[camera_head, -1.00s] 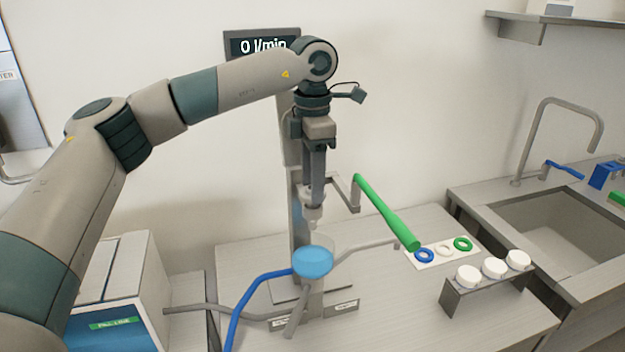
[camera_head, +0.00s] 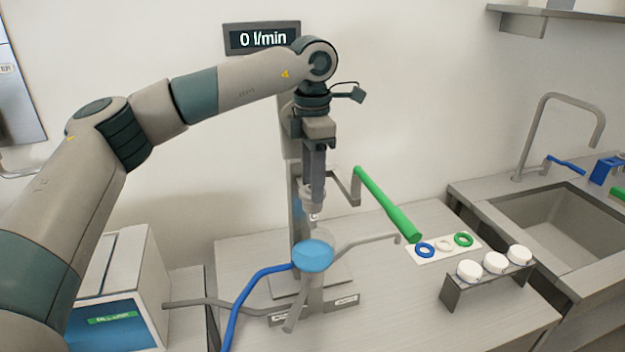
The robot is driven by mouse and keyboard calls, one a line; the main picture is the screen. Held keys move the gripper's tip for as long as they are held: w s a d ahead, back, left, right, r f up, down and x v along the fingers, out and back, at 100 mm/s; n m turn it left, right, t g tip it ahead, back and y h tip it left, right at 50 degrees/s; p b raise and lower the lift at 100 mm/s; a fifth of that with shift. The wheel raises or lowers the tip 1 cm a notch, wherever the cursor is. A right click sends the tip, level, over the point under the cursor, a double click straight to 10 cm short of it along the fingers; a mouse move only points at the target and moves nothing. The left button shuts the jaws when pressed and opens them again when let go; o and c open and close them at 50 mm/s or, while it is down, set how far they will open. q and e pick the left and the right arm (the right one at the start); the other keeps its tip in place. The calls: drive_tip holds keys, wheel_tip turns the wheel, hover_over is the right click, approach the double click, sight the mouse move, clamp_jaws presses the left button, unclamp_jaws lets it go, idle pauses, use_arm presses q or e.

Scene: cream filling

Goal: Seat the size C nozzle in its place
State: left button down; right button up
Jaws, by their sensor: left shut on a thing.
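My left gripper (camera_head: 313,185) points straight down from the arm that comes in from the left. It is shut on a small pale nozzle (camera_head: 313,208), whose narrow tip points down. I cannot read a size letter on it. The nozzle is above a round blue-topped part (camera_head: 313,256) in the middle of the filling stand. In this view a gap shows between the nozzle tip and the blue surface; the true height is hard to tell. The gripper partly hides the stand's column. My right gripper is not in view.
A green-handled lever (camera_head: 388,205) slants down right of the stand. Blue, white and green rings lie on a white plate (camera_head: 423,261). A rack (camera_head: 452,294) bears three white round pieces. Hoses run left, near a white box (camera_head: 134,262). A sink (camera_head: 555,225) is right.

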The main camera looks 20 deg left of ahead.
use_arm(q)
drive_tip(key=shift+f, duration=0.15)
idle(0.4)
drive_tip(key=c, duration=0.9)
unclamp_jaws()
drive_tip(key=shift+r+p, duration=1.6)
drive_tip(key=shift+r, duration=1.9)
drive_tip(key=shift+f, duration=0.1)
